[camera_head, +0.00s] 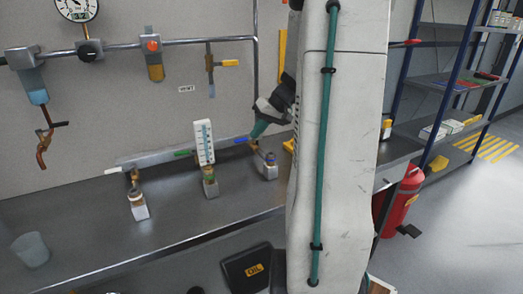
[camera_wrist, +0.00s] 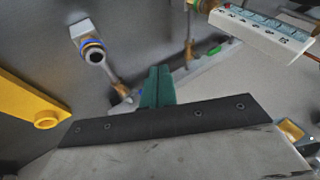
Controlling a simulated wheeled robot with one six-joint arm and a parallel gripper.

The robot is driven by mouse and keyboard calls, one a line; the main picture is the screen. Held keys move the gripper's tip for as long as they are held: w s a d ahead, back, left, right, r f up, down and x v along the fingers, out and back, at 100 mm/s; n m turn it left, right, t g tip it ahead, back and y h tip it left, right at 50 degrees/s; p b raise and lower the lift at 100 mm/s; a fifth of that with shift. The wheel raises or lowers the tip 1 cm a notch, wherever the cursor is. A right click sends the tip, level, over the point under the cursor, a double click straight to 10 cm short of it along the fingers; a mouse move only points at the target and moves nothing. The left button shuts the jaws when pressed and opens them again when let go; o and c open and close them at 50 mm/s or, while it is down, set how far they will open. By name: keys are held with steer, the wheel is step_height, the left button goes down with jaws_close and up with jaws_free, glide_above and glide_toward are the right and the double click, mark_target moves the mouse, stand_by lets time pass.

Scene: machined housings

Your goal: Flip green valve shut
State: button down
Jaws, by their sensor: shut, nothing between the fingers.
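The green valve (camera_head: 209,180) stands on the bench in the head view, between two other valves. Its green lever (camera_head: 182,153) sticks out to the left, roughly level. In the wrist view a small green lever end (camera_wrist: 214,50) shows up and right of my fingers, apart from them. My gripper (camera_head: 256,131) has teal fingers, shut and empty. It hangs over the blue-handled valve (camera_head: 267,161), right of the green one. In the wrist view the fingers (camera_wrist: 158,74) lie together at the middle. Whether they touch the blue-handled valve I cannot tell.
A white thermometer plate (camera_head: 203,141) stands just behind the green valve. A white-handled valve (camera_head: 136,192) is to its left. The blue lever (camera_head: 241,140) is near my fingers. A cup (camera_head: 31,249) sits at the bench's left. The front of the bench is clear.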

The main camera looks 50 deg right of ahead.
steer(key=s+a+m+g, duration=0.1)
steer(key=s+a+g, duration=0.2)
steer(key=a, duration=0.7)
steer(key=shift+s+a+r, duration=0.15)
steer(key=shift+s+r, duration=0.25)
steer(key=shift+s, duration=0.4)
steer(key=s+a+r+n+h, duration=0.1)
steer(key=s+a+n, duration=0.1)
steer(key=s+a, duration=0.3)
steer(key=s+a+r+n+g+h, duration=0.1)
steer(key=s+a, duration=0.4)
steer(key=a, duration=0.6)
steer(key=s+a+r+n+h, duration=0.1)
steer(key=s+a+r+n, duration=0.1)
steer(key=s+a, duration=0.3)
steer(key=a+n, duration=0.1)
steer(key=a, duration=0.2)
steer(key=shift+a+r+g+h, duration=0.15)
steer(key=shift+r+g+h, duration=0.05)
steer(key=shift+g+h, duration=0.1)
